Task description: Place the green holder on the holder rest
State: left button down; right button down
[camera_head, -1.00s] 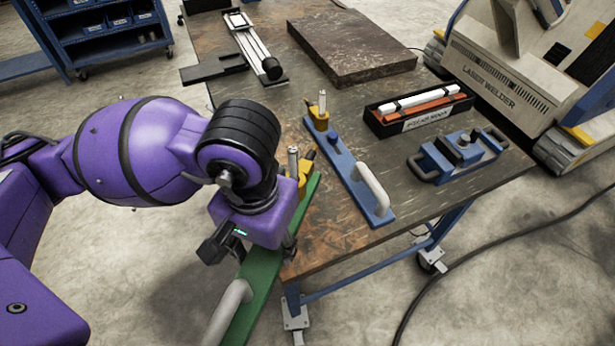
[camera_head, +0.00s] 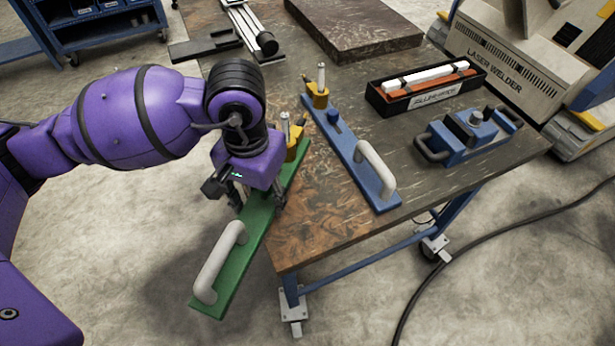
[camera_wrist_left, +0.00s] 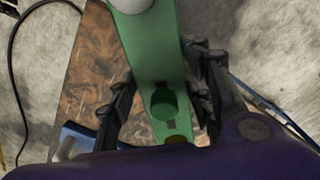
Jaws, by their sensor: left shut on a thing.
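The green holder (camera_head: 243,250) is a long green bar with a grey handle at its near end and a yellow clamp at its far end. My left gripper (camera_head: 258,203) is shut on its middle. The near end hangs out past the table's left edge, over the floor. The far end is over the tabletop; I cannot tell whether it touches. In the left wrist view, the green holder (camera_wrist_left: 150,55) lies between the fingers of my left gripper (camera_wrist_left: 160,95), with a green knob showing. I cannot tell which thing is the holder rest. My right gripper is out of view.
A blue holder (camera_head: 345,150) lies close to the right on the table (camera_head: 320,225). Beyond are a blue clamp block (camera_head: 466,140), a black tray (camera_head: 425,97), a dark slab (camera_head: 355,30) and a rail with a slider (camera_head: 245,30). A black flat piece (camera_head: 205,47) lies at the back left.

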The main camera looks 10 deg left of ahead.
aim_at(261, 201)
pick_arm(q)
jog(key=shift+w+a+f+p, duration=0.1)
jog(key=shift+f+p, duration=0.2)
jog(key=shift+f, duration=1.4)
jog(key=shift+f, duration=0.2)
jog(key=c, duration=0.9)
grip_release()
jog(key=shift+r, duration=0.1)
